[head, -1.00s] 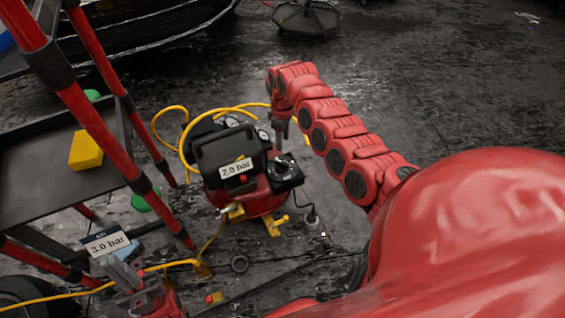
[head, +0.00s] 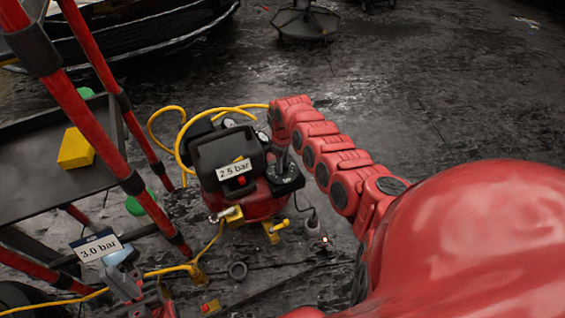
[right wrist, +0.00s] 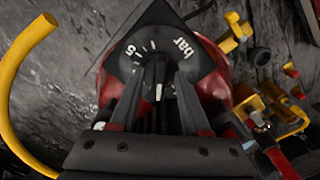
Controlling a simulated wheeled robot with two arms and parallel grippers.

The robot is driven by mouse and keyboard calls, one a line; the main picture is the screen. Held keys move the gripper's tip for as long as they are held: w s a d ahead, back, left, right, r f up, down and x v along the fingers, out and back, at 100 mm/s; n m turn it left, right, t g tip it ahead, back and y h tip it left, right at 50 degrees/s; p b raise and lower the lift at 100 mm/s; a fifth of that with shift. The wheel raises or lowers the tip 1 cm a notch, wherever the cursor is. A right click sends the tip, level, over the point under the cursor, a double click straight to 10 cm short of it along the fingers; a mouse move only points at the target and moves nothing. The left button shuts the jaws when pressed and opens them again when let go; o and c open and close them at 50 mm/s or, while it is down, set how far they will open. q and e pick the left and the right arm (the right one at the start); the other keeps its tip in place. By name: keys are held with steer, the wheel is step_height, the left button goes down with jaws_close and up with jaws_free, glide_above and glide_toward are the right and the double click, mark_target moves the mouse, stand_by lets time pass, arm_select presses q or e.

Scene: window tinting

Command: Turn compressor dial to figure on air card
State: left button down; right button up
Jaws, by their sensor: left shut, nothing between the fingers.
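The compressor (head: 262,200) stands on the floor, red and black. Its readout (head: 234,169) says 2.5 bar. The dial (right wrist: 160,88) is a round black knob with white scale marks and "bar" lettering, on a black plate. My right gripper (right wrist: 157,75) reaches down with its fingers on either side of the dial, shut on it; in the head view (head: 284,172) it partly hides the dial. The air card (head: 98,246), at the lower left, reads 3.0 bar. My left gripper (head: 122,283) is shut and empty just below the card.
A red-legged cart with a dark tray (head: 35,165) stands at the left, holding a yellow block (head: 75,148). A yellow hose (head: 181,138) loops behind the compressor, and another runs along the floor.

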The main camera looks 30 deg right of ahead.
jaws_close()
steer(key=shift+r+m+p, duration=0.2)
steer(key=shift+m+p, duration=0.6)
steer(key=shift+p, duration=0.05)
steer(key=shift+m+p, duration=0.45)
steer(key=shift+m, duration=0.25)
steer(key=shift+f+m+p, duration=0.15)
steer(key=shift+m+p, duration=0.15)
steer(key=shift+m, duration=2.1)
